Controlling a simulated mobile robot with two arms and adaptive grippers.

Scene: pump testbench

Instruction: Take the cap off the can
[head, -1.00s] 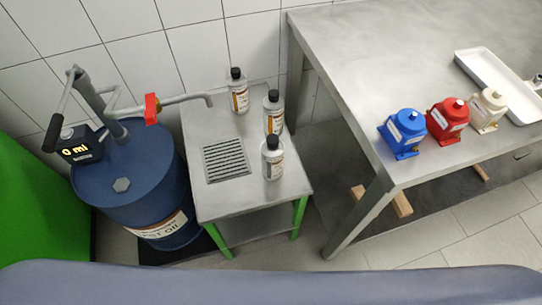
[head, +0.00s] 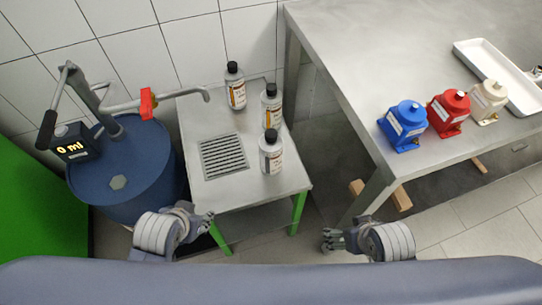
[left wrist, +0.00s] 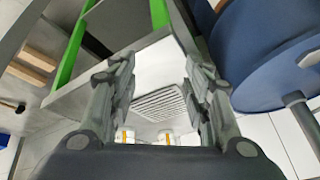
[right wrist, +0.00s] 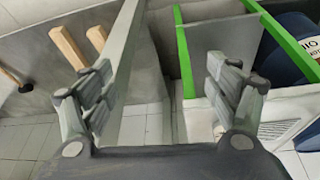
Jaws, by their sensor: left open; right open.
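Three white cans with black caps stand upright on the small steel table (head: 215,195): a back can (head: 236,92), a middle can (head: 271,107) and a front can (head: 271,158). Each has its black cap on; the front can's cap (head: 270,136) faces up. My left gripper (head: 208,222) is at the small table's front left, apart from the cans. In the left wrist view its fingers (left wrist: 160,95) are spread and empty. My right gripper (head: 328,238) is right of the small table, low in the head view. In the right wrist view its fingers (right wrist: 162,90) are apart and empty.
A blue drum (head: 150,175) with a hand pump and a display reading 0 ml stands left; its spout (head: 185,95) reaches over the small table with a grate (head: 224,157). A large steel bench (head: 350,60) at right holds blue, red and beige pumps and a white tray.

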